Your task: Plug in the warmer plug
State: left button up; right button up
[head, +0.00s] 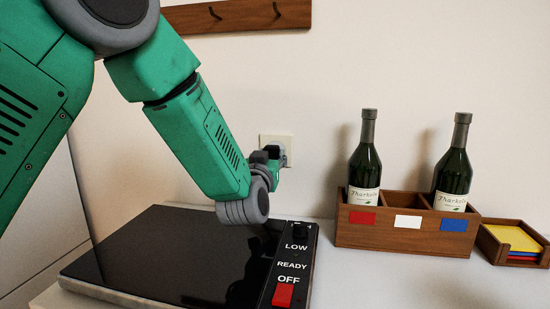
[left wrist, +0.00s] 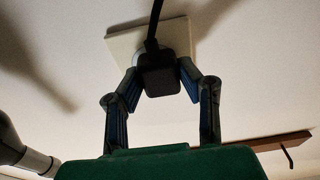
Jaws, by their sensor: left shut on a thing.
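The warmer plug (left wrist: 160,74) is a black block with a dark cord, held between the two fingers of my left gripper (left wrist: 161,82) in the left wrist view. In the head view my left gripper (head: 279,158) is at the wall outlet, partly hidden by its own wrist. The pale outlet plate (head: 270,142) sits on the wall behind it; it also shows in the left wrist view (left wrist: 122,46) behind the plug. The plug faces the socket; I cannot tell how far its prongs are in. My right gripper is not in view.
The black warmer (head: 150,250) lies below my left arm, with a LOW, READY, OFF panel and a red switch (head: 283,295). A wooden crate (head: 380,240) with two bottles stands to the right, beside a coaster holder (head: 500,256). A hook rail (head: 240,16) is above.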

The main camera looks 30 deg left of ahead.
pick_arm(q)
jog(key=shift+a, duration=0.2)
jog(key=shift+d+r, duration=0.2)
jog(key=shift+d, duration=0.65)
jog(key=shift+s+a+f, duration=0.1)
jog(key=shift+a+f, duration=0.1)
jog(key=shift+a, duration=0.7)
jog(key=shift+d, duration=0.1)
jog(key=shift+d+r+p, duration=0.2)
jog(key=shift+d+p, duration=0.15)
jog(key=shift+d, duration=0.2)
jog(key=shift+a, duration=0.1)
jog(key=shift+w, duration=0.55)
jog(key=o, duration=1.1)
jog(key=shift+o, duration=0.2)
